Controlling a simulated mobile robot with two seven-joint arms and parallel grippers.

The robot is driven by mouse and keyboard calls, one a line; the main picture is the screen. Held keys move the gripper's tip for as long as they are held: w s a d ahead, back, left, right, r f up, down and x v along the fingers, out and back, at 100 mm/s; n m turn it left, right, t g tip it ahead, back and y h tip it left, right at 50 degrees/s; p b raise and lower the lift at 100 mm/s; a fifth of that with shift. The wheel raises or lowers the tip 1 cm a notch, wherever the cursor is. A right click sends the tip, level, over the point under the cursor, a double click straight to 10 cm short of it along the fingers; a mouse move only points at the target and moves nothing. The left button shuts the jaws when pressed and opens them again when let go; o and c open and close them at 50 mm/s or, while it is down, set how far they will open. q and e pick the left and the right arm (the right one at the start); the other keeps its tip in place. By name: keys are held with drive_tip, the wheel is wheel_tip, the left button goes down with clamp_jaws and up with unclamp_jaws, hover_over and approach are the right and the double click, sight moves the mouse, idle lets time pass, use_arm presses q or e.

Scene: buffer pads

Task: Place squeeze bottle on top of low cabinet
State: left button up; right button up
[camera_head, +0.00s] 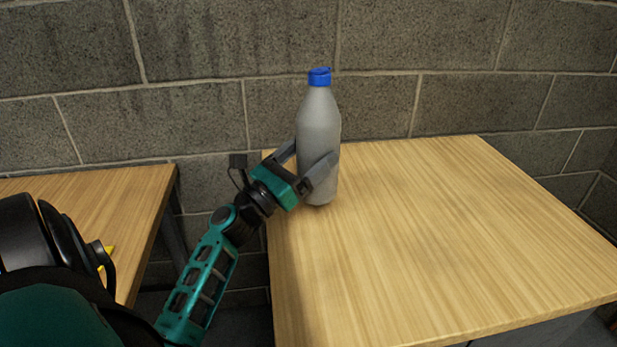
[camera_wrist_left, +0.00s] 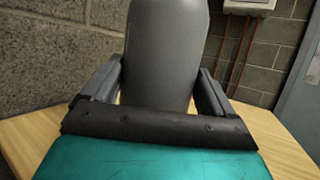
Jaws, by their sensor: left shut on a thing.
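The squeeze bottle (camera_head: 318,122) is grey with a blue cap and stands upright in the head view. It is over the left back part of a wooden top (camera_head: 430,230), which appears to be the low cabinet's. I cannot tell whether its base touches the top. My left gripper (camera_head: 314,165) is shut on the bottle's lower half, one finger on each side. In the left wrist view the bottle (camera_wrist_left: 165,55) fills the space between the fingers, its cap out of frame. My right gripper does not show.
A second wooden table (camera_head: 120,195) stands at the left, with a gap between it and the wooden top. A block wall (camera_head: 400,45) runs behind both. The wooden top is bare to the right of the bottle. A small yellow thing (camera_head: 106,255) is partly hidden at the left.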

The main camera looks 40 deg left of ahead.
sight(301, 178)
use_arm(q)
wheel_tip(301, 178, down, 4)
drive_tip(key=shift+r+b, duration=0.25)
drive_tip(key=shift+b, duration=0.3)
drive_tip(key=shift+f, duration=0.1)
drive_tip(key=o, duration=1.2)
drive_tip(key=shift+f, duration=0.1)
drive_tip(key=shift+c, duration=0.2)
drive_tip(key=shift+s, duration=0.1)
drive_tip(key=v, duration=0.7)
drive_tip(key=shift+s+b, duration=0.15)
drive_tip(key=shift+b, duration=0.15)
